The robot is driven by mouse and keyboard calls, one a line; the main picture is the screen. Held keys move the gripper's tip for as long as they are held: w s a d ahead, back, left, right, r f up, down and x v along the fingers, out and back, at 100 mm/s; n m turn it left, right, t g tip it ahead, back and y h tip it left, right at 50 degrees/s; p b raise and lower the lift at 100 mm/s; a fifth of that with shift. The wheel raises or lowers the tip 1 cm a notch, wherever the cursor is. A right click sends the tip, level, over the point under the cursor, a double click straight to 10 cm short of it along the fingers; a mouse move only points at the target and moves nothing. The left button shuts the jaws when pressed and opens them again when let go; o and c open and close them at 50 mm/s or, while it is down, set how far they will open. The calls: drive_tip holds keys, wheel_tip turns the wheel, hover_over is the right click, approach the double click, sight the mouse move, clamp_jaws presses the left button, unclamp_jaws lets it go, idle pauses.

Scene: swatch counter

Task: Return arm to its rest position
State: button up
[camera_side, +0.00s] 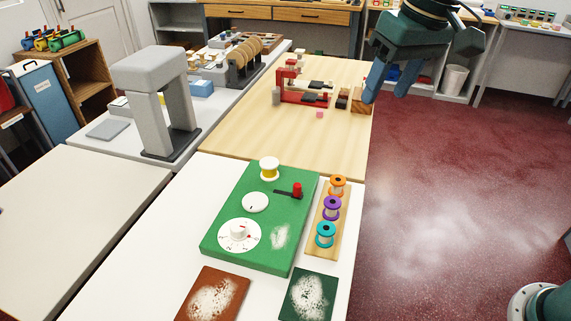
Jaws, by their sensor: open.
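My gripper (389,82) is at the upper right, with its blue-grey fingers pointing down, apart and empty. It appears near the right edge of the wooden table, with red floor behind it. A green board (262,225) lies on the white counter below, carrying a yellow and white spool (269,168), a white disc (255,202), a dial (239,235) and a red-knobbed lever (297,190). A wooden rack (321,246) beside it holds an orange spool (337,186), a purple spool (332,208) and a teal spool (325,234).
A brown swatch (212,296) and a dark green swatch (308,295) lie in front. The wooden table (240,130) bears a red device (293,92) and small blocks. A grey stand (155,100) rises at left. Red floor (460,170) at right is open.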

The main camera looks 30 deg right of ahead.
drive_tip(key=s+d+f+t, duration=0.1)
drive_tip(key=s+d+f, duration=0.1)
drive_tip(key=s+d, duration=0.4)
drive_tip(key=s+d+f+t+h, duration=0.1)
drive_tip(key=s+d+f+t, duration=0.1)
drive_tip(key=s+d, duration=0.5)
drive_tip(key=s+f, duration=0.1)
drive_tip(key=s, duration=0.5)
drive_tip(key=shift+s+f, duration=0.25)
drive_tip(key=shift+s, duration=0.15)
